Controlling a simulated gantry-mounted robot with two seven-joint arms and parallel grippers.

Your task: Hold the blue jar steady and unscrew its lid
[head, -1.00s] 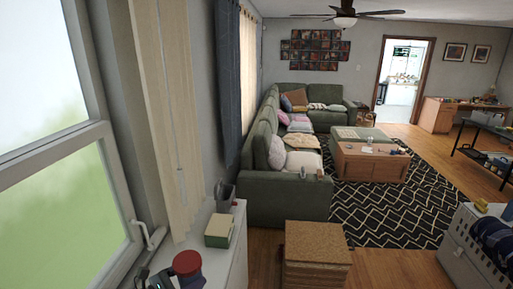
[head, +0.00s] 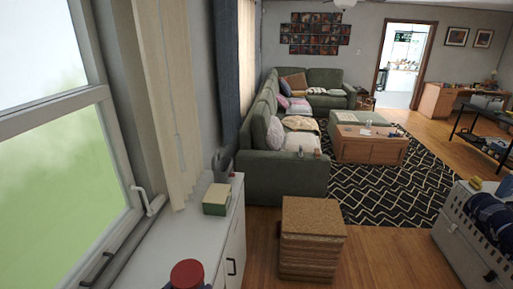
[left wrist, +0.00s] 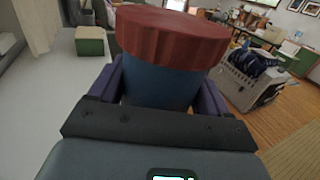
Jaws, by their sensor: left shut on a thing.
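The blue jar (left wrist: 158,83) stands upright in the left wrist view, with its wide red lid (left wrist: 172,36) on top. The red lid (head: 187,273) also shows at the bottom edge of the head view, where most of the jar is cut off. My left gripper (left wrist: 160,88) is shut on the jar's blue body below the lid, with a purple finger on each side. I cannot tell whether the jar's base touches a surface. My right gripper is in neither view.
A white cabinet (head: 150,258) runs under the window at left. A small green box with a cream top (head: 216,199) and a grey cup stand on it. A stack of brown boards (head: 312,240) is on the floor. A grey crate (head: 462,235) stands at right.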

